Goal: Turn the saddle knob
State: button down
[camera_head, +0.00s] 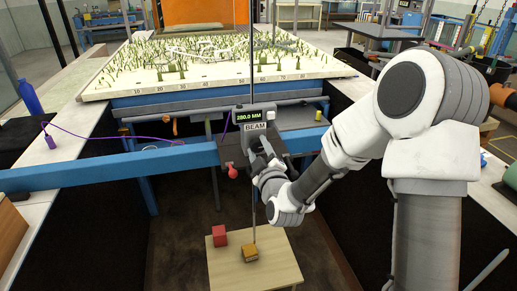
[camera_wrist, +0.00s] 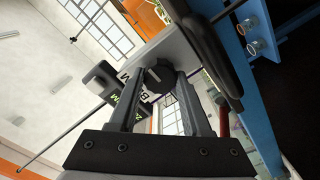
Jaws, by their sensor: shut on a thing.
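The saddle (camera_head: 240,150) is a dark grey block on the blue beam, with a "BEAM" label and a small display (camera_head: 254,117) reading 280.0 MM. The saddle knob (camera_wrist: 158,78) is black and round and shows between my fingertips in the wrist view. My gripper (camera_head: 262,156) reaches the saddle's front face from the lower right. In the wrist view my gripper (camera_wrist: 160,88) has one finger on each side of the knob and is shut on it. In the head view my fingers and wrist hide most of the knob.
The blue beam (camera_head: 90,175) spans the flume. A red-tipped handle (camera_head: 232,172) hangs just left of my gripper. A thin vertical rod (camera_head: 251,60) rises behind the saddle. Below, a wooden stool (camera_head: 225,275) carries a red cube (camera_head: 219,236) and an orange-brown block (camera_head: 250,253).

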jog(key=shift+m+b, duration=0.3)
jog(key=shift+b, duration=0.2)
jog(key=m+b, duration=0.3)
jog(key=b, duration=0.1)
jog(key=shift+f+m, duration=0.15)
jog(key=shift+m, duration=0.15)
jog(key=m+b, duration=0.5)
jog(key=shift+b, duration=0.35)
jog(key=m+b, duration=0.3)
jog(key=m, duration=0.2)
jog(key=m+b, duration=0.2)
jog(key=m, duration=0.1)
jog(key=m+b, duration=0.1)
jog(key=m, duration=0.1)
jog(key=shift+d+r, duration=0.1)
jog(key=shift+r, duration=0.15)
jog(key=shift+c, duration=1.8)
grip_release()
